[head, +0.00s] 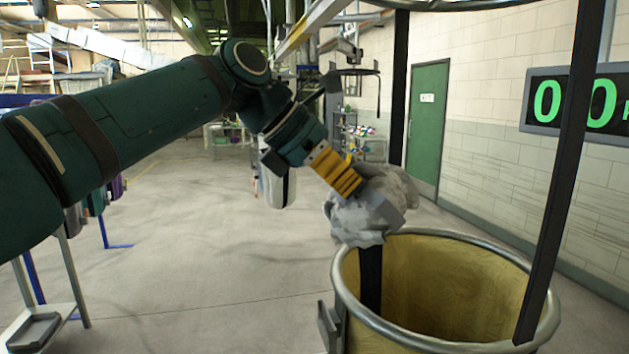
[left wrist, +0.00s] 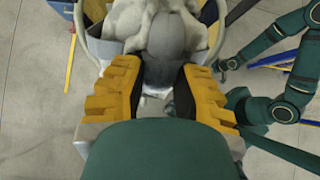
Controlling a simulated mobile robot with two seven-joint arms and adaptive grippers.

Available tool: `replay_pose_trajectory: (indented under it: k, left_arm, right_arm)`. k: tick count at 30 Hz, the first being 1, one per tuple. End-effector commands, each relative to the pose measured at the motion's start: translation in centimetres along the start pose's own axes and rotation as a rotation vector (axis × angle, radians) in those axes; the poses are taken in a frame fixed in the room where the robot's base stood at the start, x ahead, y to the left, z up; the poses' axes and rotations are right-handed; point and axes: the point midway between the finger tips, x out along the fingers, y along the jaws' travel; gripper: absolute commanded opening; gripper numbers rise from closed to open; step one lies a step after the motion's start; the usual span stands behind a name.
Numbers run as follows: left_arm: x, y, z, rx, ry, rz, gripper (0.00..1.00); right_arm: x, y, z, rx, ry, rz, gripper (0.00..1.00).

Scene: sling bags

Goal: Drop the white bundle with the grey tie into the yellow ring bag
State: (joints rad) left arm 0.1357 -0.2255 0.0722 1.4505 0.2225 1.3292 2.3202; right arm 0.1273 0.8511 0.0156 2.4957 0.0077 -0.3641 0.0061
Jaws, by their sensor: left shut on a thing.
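My left gripper (head: 352,182) is shut on the white bundle (head: 362,218), a crumpled whitish-grey cloth lump. The bundle hangs just above the back left part of the rim of the yellow ring bag (head: 450,285). The bag has a round metal rim, a yellow lining and black straps, and the part of its inside that shows is empty. In the left wrist view the bundle (left wrist: 135,15) sits between the yellow fingers (left wrist: 158,85), with a darker grey patch (left wrist: 165,40) facing me. I cannot tell whether that patch is the grey tie. My right gripper is not clearly seen.
A black strap (head: 560,190) rises at the bag's right, another behind the bundle. A metal ring (head: 430,5) is overhead. A stand with a tray (head: 38,330) is at lower left. The floor (head: 220,260) between is clear.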

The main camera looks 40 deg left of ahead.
Motion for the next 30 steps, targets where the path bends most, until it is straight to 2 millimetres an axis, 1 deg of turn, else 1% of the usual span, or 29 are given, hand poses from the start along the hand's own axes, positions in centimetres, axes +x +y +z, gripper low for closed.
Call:
replay_pose_trajectory:
  k: [3,14,21,30]
  left_arm:
    - [1.1,-0.1,1.2,0.002,-0.003,-0.002,0.0]
    - [4.7,-0.1,4.0,0.002,-0.003,-0.001,0.0]
    - [7.1,-0.1,5.8,0.001,-0.002,-0.002,0.0]
    - [9.9,-0.1,7.9,0.001,-0.002,-0.001,0.0]
  right_arm:
    - [-0.1,-0.1,0.0,0.0,0.0,0.0,0.6]
    - [-1.9,-0.7,-0.9,0.005,0.018,0.002,0.6]
    - [-3.2,-1.2,-1.5,0.009,0.03,0.003,0.6]
    - [-5.2,-1.8,-1.6,0.009,0.029,-0.001,0.6]
